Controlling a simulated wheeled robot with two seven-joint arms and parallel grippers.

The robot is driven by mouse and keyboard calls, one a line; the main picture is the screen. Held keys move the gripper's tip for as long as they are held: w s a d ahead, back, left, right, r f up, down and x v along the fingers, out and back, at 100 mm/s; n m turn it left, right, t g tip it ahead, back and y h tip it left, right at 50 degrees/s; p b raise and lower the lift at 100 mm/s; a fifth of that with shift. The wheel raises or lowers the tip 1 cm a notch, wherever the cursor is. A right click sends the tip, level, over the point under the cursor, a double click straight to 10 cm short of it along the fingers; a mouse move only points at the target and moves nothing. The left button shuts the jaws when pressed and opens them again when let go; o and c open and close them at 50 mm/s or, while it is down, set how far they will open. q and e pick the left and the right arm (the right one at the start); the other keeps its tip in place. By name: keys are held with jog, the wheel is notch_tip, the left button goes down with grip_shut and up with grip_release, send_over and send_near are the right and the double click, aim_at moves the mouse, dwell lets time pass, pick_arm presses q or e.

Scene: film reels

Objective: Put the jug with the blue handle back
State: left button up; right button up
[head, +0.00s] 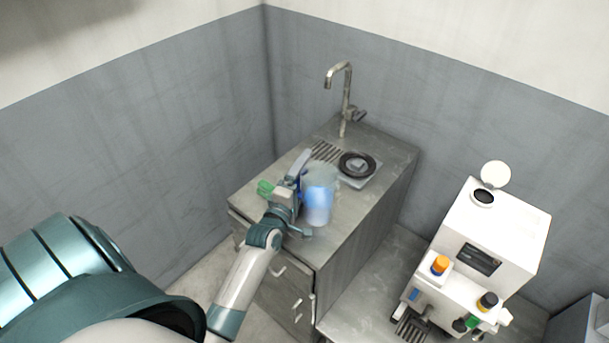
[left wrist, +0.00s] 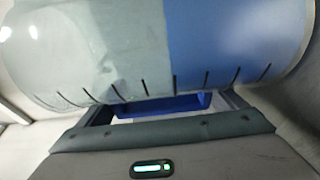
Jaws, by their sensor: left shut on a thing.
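The clear jug (head: 320,193) with blue liquid in its lower part is upright at the front half of the steel counter. My left gripper (head: 291,187) is at the jug's left side, shut on its handle. In the left wrist view the jug (left wrist: 130,45) fills the upper part, lying sideways in the picture, with dark graduation marks. Its blue handle (left wrist: 160,106) lies between the jaws (left wrist: 165,115). I cannot tell whether the jug's base touches the counter. My right gripper is not in view.
The steel counter (head: 375,200) has a tap (head: 345,95), a slotted drain (head: 325,152) and a round black piece (head: 357,163) behind the jug. A small green thing (head: 265,188) is left of my gripper. A white machine (head: 495,240) with coloured-capped bottles stands at right.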

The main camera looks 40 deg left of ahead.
pick_arm(q)
jog(key=o, duration=1.3)
jog(key=shift+f, duration=0.1)
jog(key=shift+s+d, duration=0.15)
jog(key=shift+s, duration=0.25)
jog(key=s+b, duration=0.1)
jog(key=s, duration=0.2)
jog(key=s+d, duration=0.1)
jog(key=s, duration=0.3)
jog(key=s+d+b, duration=0.1)
jog(key=s, duration=0.3)
jog(key=shift+b, duration=0.3)
